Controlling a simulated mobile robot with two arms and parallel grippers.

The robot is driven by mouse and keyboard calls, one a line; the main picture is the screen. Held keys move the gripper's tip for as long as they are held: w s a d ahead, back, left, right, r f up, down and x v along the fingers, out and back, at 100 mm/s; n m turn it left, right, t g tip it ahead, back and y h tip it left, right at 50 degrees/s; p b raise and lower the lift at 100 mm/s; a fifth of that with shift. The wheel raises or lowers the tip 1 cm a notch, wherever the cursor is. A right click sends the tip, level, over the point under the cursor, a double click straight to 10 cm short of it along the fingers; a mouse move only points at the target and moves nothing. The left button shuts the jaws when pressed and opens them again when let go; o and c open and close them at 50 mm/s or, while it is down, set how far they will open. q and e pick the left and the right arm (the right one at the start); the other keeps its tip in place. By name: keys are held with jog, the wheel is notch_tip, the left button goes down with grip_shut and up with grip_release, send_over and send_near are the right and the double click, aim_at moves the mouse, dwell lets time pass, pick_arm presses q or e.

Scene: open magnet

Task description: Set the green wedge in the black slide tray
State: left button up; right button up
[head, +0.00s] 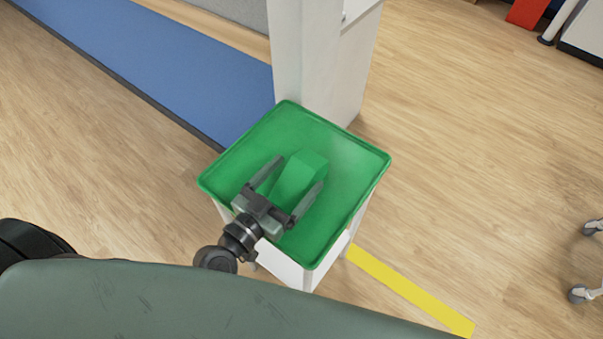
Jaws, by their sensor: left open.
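The green wedge (301,171) lies on a green tray (345,165) that tops a small white stand. My left gripper (293,176) is over the tray, with its two fingers open on either side of the wedge. I cannot tell whether the fingers touch it. The gripper's palm hides the near end of the wedge. No black slide tray shows in this view. My right gripper is not in view.
A white post (305,50) and cabinet stand right behind the tray. A blue mat (140,60) runs along the upper left. A yellow floor strip (410,288) lies at lower right. Wheeled legs (583,292) show at the right edge. The wooden floor between is clear.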

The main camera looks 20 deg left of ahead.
pick_arm(q)
jog(key=shift+x, duration=0.95)
jog(key=c, duration=1.6)
jog(key=shift+o, duration=0.2)
jog(key=shift+r, duration=0.1)
